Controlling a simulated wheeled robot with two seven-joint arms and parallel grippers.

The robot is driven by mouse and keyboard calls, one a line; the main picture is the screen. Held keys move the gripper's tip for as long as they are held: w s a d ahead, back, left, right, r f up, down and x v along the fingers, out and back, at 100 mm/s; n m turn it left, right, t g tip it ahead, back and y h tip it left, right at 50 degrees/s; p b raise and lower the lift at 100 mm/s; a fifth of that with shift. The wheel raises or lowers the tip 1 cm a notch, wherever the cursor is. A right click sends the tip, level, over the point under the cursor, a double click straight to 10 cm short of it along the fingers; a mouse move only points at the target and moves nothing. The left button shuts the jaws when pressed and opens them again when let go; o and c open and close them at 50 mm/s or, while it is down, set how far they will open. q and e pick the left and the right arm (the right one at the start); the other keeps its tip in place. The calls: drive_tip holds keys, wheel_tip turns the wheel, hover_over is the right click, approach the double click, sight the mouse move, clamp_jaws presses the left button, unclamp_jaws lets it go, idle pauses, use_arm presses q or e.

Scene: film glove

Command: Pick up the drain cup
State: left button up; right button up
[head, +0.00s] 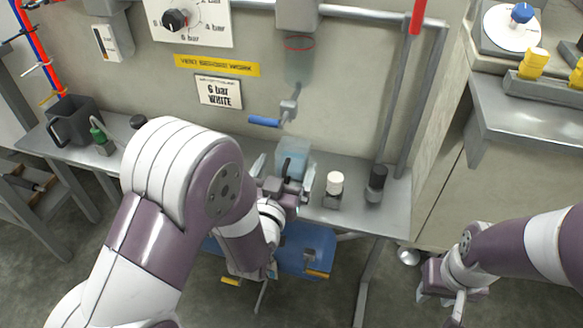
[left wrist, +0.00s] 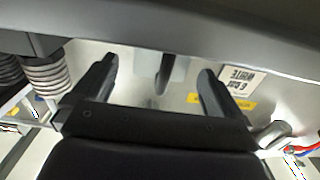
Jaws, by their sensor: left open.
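A pale blue, see-through cup with a dark handle, which I take for the drain cup (head: 294,160), stands on the narrow grey shelf below the tap. My left gripper (head: 282,176) is open at the cup's near side, one finger on each side of the handle. In the left wrist view the dark handle (left wrist: 163,76) shows between the two spread fingers (left wrist: 155,85), apart from both. My right gripper (head: 446,290) hangs low at the right, away from the shelf; its fingers are too unclear to tell open from shut.
A tap with a blue lever (head: 265,121) hangs above the cup. A white-capped bottle (head: 334,183) and a black-capped one (head: 376,180) stand to its right. A black jug (head: 76,121) and a green-topped bottle (head: 101,138) stand at left. A blue container (head: 305,250) is below.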

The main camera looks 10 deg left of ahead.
sight(290, 159)
use_arm(q)
drive_tip(key=w, duration=0.1)
drive_tip(key=w+f+b, duration=0.1)
drive_tip(key=w, duration=0.1)
drive_tip(key=shift+w, duration=0.1)
drive_tip(key=shift+w+r, duration=0.2)
drive_tip(key=shift+w, duration=0.15)
use_arm(e)
drive_tip(key=shift+f, duration=0.85)
use_arm(q)
drive_tip(key=c, duration=1.2)
drive_tip(key=shift+o, duration=0.2)
drive_tip(key=shift+r, duration=0.1)
use_arm(e)
drive_tip(key=shift+s, duration=0.1)
